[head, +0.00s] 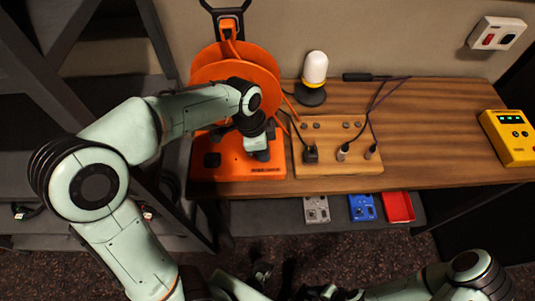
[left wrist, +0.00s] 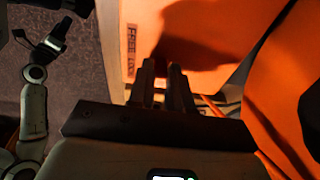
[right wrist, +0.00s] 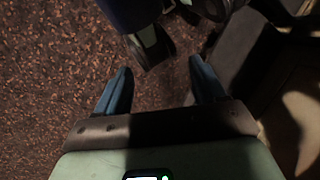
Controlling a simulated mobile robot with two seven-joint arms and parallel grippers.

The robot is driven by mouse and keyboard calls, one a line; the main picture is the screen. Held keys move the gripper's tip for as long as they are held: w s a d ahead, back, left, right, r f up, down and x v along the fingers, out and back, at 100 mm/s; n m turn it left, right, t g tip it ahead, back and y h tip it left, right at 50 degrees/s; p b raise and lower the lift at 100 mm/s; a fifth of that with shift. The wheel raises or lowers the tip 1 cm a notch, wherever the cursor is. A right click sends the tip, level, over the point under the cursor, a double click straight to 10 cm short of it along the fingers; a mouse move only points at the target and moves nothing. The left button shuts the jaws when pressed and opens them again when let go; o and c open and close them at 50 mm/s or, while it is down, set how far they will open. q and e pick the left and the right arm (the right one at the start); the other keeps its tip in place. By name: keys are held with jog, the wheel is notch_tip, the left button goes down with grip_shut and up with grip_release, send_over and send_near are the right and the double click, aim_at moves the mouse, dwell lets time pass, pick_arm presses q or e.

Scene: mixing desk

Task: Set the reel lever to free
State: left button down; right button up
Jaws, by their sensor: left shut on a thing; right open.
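The orange cable reel (head: 215,70) stands at the left end of the wooden desk on an orange base (head: 225,168). My left gripper (head: 261,154) is down at the right part of this base. In the left wrist view its two dark fingers (left wrist: 166,75) are close together at the orange housing (left wrist: 205,30), beside a small label that seems to read FREE (left wrist: 131,50). The gripper is shut on the reel lever, which the fingers hide, so its setting cannot be told. My right gripper (right wrist: 160,72) is open and empty above the carpet.
A wooden socket board (head: 335,160) with plugs and cables sits right of the reel base. A white-yellow lamp (head: 315,70) stands behind it. A yellow device (head: 508,138) is at the far right. Grey, blue and red boxes (head: 362,207) sit below the front edge.

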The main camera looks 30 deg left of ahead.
pick_arm(q)
jog(key=h+b, duration=0.1)
jog(key=b, duration=0.1)
jog(key=a+t+h+b, duration=0.1)
jog(key=b, duration=0.1)
jog(key=shift+s+f, duration=0.25)
jog(key=shift+f, duration=0.15)
jog(key=t+h+b, duration=0.1)
jog(key=b, duration=0.2)
jog(key=shift+s+a, duration=0.15)
jog(key=shift+a, duration=0.05)
jog(key=shift+a+r+h+b, duration=0.1)
jog(key=shift+h+b, duration=0.4)
jog(key=shift+b, duration=0.3)
pick_arm(e)
notch_tip(320, 180, down, 8)
jog(key=shift+w+f+t, duration=0.25)
jog(key=shift+w+t, duration=0.15)
jog(key=shift+w, duration=0.05)
pick_arm(q)
jog(key=shift+t, duration=0.3)
jog(key=c, duration=1)
grip_release()
jog(key=shift+s, duration=0.1)
jog(key=shift+c, duration=0.2)
